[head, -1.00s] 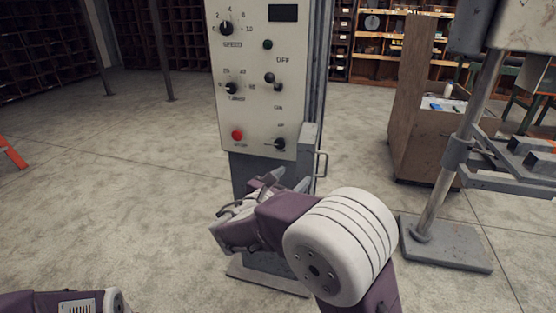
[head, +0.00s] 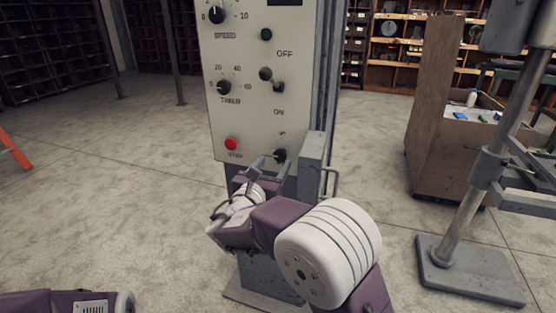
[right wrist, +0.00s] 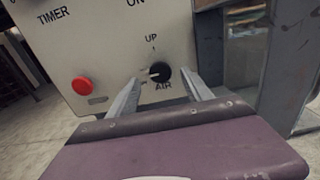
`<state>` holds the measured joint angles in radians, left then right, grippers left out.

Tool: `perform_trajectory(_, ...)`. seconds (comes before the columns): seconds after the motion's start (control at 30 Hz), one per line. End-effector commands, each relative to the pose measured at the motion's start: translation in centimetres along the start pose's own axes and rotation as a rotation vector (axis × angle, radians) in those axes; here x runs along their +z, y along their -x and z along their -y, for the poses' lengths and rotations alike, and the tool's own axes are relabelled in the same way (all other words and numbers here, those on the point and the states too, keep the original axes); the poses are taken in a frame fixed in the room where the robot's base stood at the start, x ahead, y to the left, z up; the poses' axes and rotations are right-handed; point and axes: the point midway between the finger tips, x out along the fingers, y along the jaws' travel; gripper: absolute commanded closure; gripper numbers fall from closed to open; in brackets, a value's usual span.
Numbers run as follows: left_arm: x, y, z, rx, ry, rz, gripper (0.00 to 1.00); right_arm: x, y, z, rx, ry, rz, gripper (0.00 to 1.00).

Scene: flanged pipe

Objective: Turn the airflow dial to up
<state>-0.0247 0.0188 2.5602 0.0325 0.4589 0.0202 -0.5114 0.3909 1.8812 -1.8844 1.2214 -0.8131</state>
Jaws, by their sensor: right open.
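The airflow dial (head: 280,155) is a small black knob at the lower right of the grey control panel (head: 244,125). In the right wrist view the dial (right wrist: 161,72) has "UP" printed above it and "AIR" below. Its pale pointer mark faces left. My right gripper (head: 272,164) is open in front of the dial. In the right wrist view, the two grey fingers of the right gripper (right wrist: 164,80) stand on either side of the dial. I cannot tell whether they touch it. My left gripper is out of view; only part of that arm shows.
A red stop button (head: 231,144) sits left of the dial. A grey box with a handle (head: 312,160) stands close on the right. The timer knob (head: 224,87) and a switch (head: 278,87) are above. A wooden cabinet (head: 438,120) and metal stand (head: 468,265) are further right.

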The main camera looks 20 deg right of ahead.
Motion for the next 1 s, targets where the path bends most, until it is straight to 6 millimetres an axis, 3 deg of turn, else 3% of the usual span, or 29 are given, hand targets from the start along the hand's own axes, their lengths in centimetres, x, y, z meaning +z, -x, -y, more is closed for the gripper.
perform_trajectory(0.2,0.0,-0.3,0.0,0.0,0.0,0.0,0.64,-0.1,-3.5,0.0,-0.002,0.0,0.0,0.42)
perform_trajectory(0.53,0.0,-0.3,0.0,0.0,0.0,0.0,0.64,0.0,-4.1,0.0,0.001,0.001,-0.001,0.42)
perform_trajectory(0.73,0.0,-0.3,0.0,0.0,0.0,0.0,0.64,0.0,-4.0,0.0,0.001,0.0,-0.001,0.97)
perform_trajectory(1.0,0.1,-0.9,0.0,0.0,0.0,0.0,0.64,-0.2,-4.0,0.0,0.001,-0.025,0.0,1.0)
